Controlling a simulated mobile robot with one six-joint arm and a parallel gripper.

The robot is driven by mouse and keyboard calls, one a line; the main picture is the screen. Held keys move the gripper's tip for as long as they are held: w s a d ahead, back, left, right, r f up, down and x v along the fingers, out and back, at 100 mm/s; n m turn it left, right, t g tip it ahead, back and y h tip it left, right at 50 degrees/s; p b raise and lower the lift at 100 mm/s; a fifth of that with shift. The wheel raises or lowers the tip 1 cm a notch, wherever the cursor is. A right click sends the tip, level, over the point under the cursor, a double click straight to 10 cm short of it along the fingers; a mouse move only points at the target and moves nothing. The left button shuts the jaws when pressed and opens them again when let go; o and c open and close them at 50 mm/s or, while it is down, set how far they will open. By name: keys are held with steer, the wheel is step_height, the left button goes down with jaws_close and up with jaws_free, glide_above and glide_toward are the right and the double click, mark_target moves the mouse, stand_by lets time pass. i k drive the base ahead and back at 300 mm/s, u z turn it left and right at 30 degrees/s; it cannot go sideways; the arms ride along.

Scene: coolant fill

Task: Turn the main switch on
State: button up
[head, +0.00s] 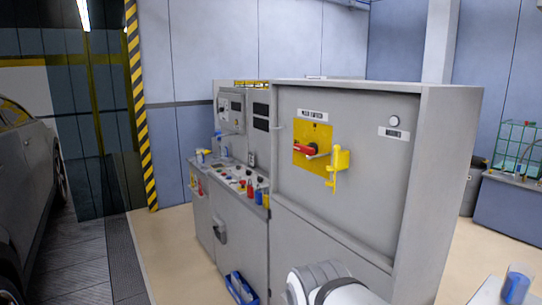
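The main switch is a red rotary handle (306,149) on a yellow square plate (313,160) on the grey cabinet's front panel. The handle lies roughly level, tilted slightly. A yellow bracket-like piece (336,166) stands out at the plate's right side and hangs down past its lower edge. A small label (313,115) sits above the plate; its text is too small to read. Part of my white and grey arm shows at the bottom centre, below the switch. My gripper is not in view.
The grey cabinet (430,180) fills the middle. A round lamp or button (393,121) is at its upper right. A lower console (235,175) on the left holds bottles and controls. A blue crate (241,288) is on the floor. A car (30,180) stands far left.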

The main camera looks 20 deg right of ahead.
mark_target(312, 148)
steer(key=z, duration=0.2)
steer(key=i, duration=0.85)
steer(key=u, duration=0.1)
